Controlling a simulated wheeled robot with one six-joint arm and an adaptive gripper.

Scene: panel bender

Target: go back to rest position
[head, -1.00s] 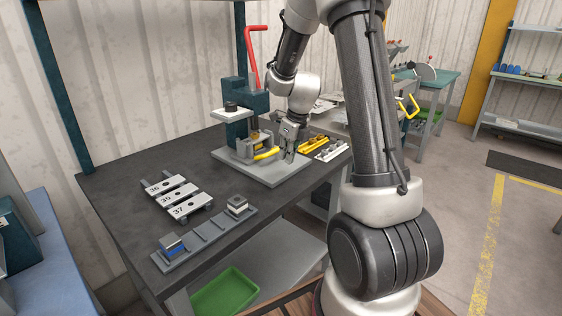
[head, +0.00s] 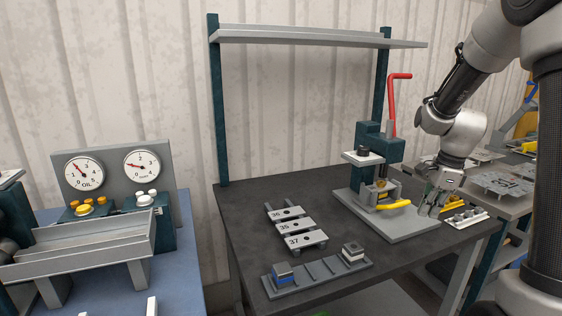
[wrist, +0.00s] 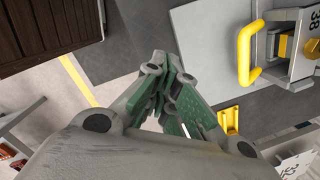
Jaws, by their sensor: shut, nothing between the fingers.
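My gripper (head: 430,205) is shut and empty. The dark teal press (head: 378,142) with a red lever (head: 392,95) stands to the left of my gripper. Whether the fingertips touch the plate I cannot tell.
Plates marked 36, 35 and 37 (head: 295,227) lie on the dark bench (head: 235,235). A grey rail (head: 310,285) with two blocks is near the front edge. A pale fixture (head: 466,217) lies right of my gripper. A gauge panel (head: 115,150) stands far left.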

